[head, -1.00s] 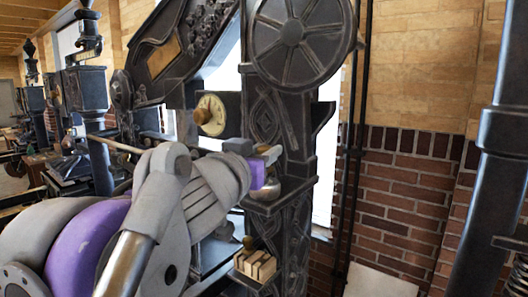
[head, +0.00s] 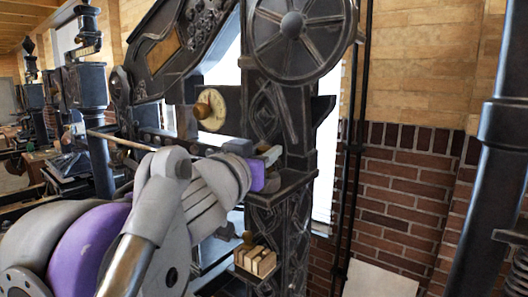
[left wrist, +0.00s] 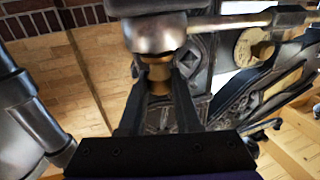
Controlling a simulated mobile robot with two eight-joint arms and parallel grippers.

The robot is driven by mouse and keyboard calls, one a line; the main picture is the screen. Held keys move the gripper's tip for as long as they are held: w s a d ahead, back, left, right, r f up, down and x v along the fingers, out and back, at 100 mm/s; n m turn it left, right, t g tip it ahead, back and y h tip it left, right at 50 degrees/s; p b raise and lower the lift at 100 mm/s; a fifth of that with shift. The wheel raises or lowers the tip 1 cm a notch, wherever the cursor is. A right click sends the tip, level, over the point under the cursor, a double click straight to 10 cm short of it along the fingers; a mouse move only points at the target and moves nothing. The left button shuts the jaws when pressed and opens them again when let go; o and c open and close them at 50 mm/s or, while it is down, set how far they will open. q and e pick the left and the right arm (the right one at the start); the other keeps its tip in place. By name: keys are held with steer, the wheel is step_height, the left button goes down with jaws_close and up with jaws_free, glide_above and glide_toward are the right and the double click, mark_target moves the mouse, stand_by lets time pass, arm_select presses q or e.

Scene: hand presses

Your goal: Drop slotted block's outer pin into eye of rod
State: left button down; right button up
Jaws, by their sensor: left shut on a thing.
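My left gripper (head: 268,160) is in front of the dark press column in the head view; its fingers are mostly hidden there. In the left wrist view its two dark fingers (left wrist: 158,80) are closed on a brass piece (left wrist: 157,72). A rounded silver part (left wrist: 155,38) is directly against the brass piece's far end. A silver rod (left wrist: 235,22) runs right from near that part. A grey block (left wrist: 160,6) shows at the top edge, and a grey block (head: 237,147) shows beside my wrist in the head view. I cannot make out the eye or the outer pin.
The dark press column (head: 290,210) stands close behind my gripper, with a spoked wheel (head: 292,30) above and a dial (head: 212,110) to the left. A wooden block with a knob (head: 256,261) is on a low shelf. A vertical pipe (head: 490,170) stands at right.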

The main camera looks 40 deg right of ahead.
arm_select(q)
jaws_free()
stand_by(0.4)
steer(key=shift+r, duration=0.1)
arm_select(e)
steer(key=shift+r, duration=0.1)
stand_by(0.4)
arm_select(q)
steer(key=shift+r+p, duration=1.05)
steer(key=shift+r, duration=1.35)
arm_select(e)
steer(key=shift+w+r, duration=0.3)
steer(key=shift+r, duration=0.4)
steer(key=shift+w+r, duration=0.25)
steer(key=shift+r, duration=0.45)
steer(key=shift+w, duration=0.1)
